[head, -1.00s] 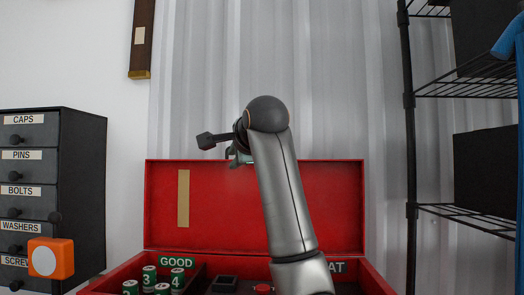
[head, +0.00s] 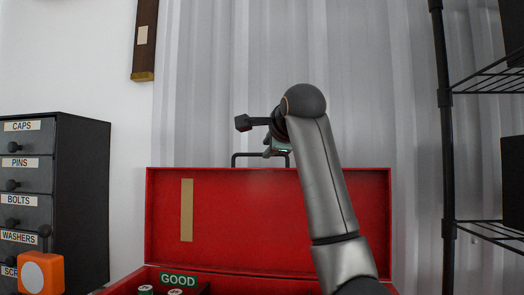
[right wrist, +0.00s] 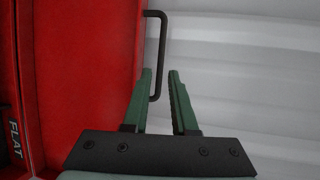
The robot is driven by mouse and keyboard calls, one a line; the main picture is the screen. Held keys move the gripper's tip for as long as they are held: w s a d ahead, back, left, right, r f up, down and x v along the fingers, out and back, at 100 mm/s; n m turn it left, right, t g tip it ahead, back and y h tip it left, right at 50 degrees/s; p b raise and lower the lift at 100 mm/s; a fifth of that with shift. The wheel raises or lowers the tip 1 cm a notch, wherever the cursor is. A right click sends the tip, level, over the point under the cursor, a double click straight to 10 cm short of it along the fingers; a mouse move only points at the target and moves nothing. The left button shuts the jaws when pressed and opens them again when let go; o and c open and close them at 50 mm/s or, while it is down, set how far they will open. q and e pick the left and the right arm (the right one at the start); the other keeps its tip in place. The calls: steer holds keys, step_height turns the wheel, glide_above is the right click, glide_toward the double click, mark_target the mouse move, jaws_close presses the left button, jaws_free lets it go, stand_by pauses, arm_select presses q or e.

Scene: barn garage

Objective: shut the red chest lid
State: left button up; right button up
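The red chest lid (head: 290,220) stands open and upright at the back of the red chest (head: 125,286). A dark bar handle (head: 240,158) rises above the lid's top edge. My right gripper (head: 277,148) is at the top edge by the handle, partly hidden by its own wrist. In the right wrist view the green fingers (right wrist: 160,85) are apart. One fingertip lies by the lid's edge and the near end of the handle (right wrist: 163,55), which reaches between the fingers' tips. No grip on it shows. My left gripper is not in view.
Inside the chest are several green numbered cylinders (head: 146,290) and a GOOD label (head: 179,280). A dark drawer cabinet (head: 80,190) and an orange box (head: 40,274) are at left. A black wire rack (head: 447,150) stands at right. A corrugated wall is behind the lid.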

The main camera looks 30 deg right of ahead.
steer(key=p+x, duration=0.3)
steer(key=x, duration=0.4)
steer(key=shift+w, duration=0.1)
steer(key=shift+w+d+f, duration=0.15)
steer(key=shift+w, duration=0.2)
steer(key=shift+c, duration=0.2)
jaws_close()
steer(key=shift+f, duration=0.15)
stand_by(0.6)
